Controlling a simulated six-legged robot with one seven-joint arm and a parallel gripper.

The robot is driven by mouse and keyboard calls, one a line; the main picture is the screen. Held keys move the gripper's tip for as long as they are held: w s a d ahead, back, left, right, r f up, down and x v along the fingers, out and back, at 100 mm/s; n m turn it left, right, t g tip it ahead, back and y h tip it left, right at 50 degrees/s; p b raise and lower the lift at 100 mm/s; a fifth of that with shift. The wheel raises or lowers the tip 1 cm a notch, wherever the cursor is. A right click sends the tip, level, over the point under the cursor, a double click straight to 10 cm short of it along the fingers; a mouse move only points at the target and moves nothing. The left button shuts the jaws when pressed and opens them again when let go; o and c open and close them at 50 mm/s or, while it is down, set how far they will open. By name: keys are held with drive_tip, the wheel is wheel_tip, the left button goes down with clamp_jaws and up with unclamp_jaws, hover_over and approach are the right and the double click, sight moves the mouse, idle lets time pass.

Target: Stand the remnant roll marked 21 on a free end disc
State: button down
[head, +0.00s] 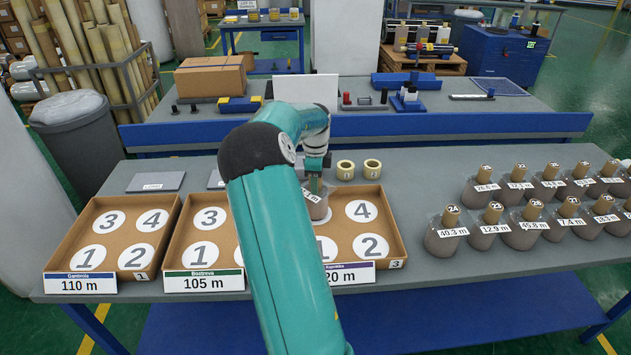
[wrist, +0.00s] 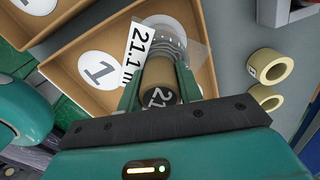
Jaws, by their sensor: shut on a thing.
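The remnant roll 21 (wrist: 158,78) is a brown core with "21" on its end, wrapped in clear film, with a white "21.1 m" label. My gripper (wrist: 157,88) is shut on its core, one finger on each side. In the head view the roll (head: 317,208) is upright over the back left of tray 3 (head: 391,235); whether it touches the disc below, I cannot tell. Tray 3's discs 4 (head: 361,211), 2 (head: 371,247) and 1 (head: 325,248) look bare. The roll and my arm hide its back left disc.
Tray 1 (head: 62,235) has several bare discs. Tray 2 (head: 170,243) is partly hidden by my arm; its visible discs are bare. Two small yellowish rolls (head: 372,168) stand behind tray 3. Several wrapped rolls (head: 447,236) stand at the right. Bench between is clear.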

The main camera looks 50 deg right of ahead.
drive_tip(key=shift+f, duration=0.35)
idle(0.3)
drive_tip(key=c, duration=0.9)
unclamp_jaws()
drive_tip(key=shift+o, duration=0.2)
wheel_tip(320, 180, up, 14)
drive_tip(key=shift+s+f, duration=0.15)
